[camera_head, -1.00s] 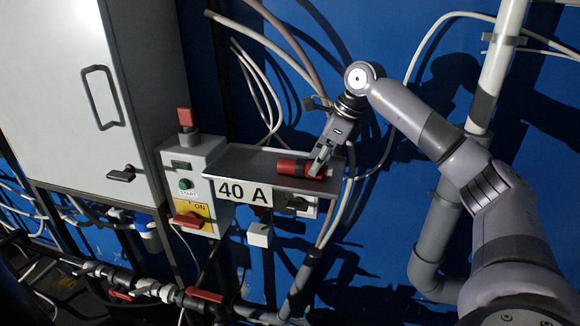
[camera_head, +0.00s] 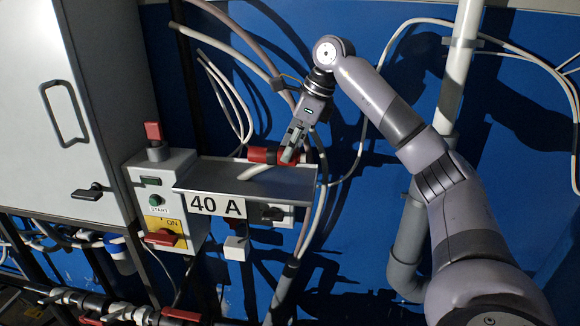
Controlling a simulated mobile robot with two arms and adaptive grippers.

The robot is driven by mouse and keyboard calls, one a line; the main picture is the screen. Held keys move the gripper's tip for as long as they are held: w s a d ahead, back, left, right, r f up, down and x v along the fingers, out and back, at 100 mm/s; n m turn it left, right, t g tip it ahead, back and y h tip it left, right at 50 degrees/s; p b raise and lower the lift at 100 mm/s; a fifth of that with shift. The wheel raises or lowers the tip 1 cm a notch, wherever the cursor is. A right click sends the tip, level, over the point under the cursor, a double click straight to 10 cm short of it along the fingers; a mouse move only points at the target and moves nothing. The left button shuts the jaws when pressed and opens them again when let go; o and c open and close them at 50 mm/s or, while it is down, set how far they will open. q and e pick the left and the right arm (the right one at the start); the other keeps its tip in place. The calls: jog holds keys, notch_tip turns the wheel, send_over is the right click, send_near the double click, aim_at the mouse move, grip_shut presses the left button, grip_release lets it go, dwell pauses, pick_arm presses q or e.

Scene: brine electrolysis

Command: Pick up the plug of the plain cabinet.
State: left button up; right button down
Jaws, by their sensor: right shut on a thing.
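The red plug (camera_head: 261,155) is just above the grey shelf marked "40 A" (camera_head: 200,179), lying roughly level. A pale cable end shows below it, over the shelf. My right gripper (camera_head: 291,152) comes down from above and is shut on the red plug, its fingers covering the plug's middle. Whether the plug still touches the shelf is hard to tell. The plain white cabinet (camera_head: 40,120) with a black handle stands at the left. My left gripper is not in view.
A grey switch box (camera_head: 160,200) with a START button, a red switch and a yellow ON label stands left of the shelf. Loose pale cables (camera_head: 228,95) hang on the blue wall behind. A grey pipe (camera_head: 408,255) runs down at the right.

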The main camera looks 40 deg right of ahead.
notch_tip(320, 180, up, 6)
jog(key=shift+a+r, duration=0.1)
notch_tip(320, 180, up, 8)
jog(key=p, duration=0.2)
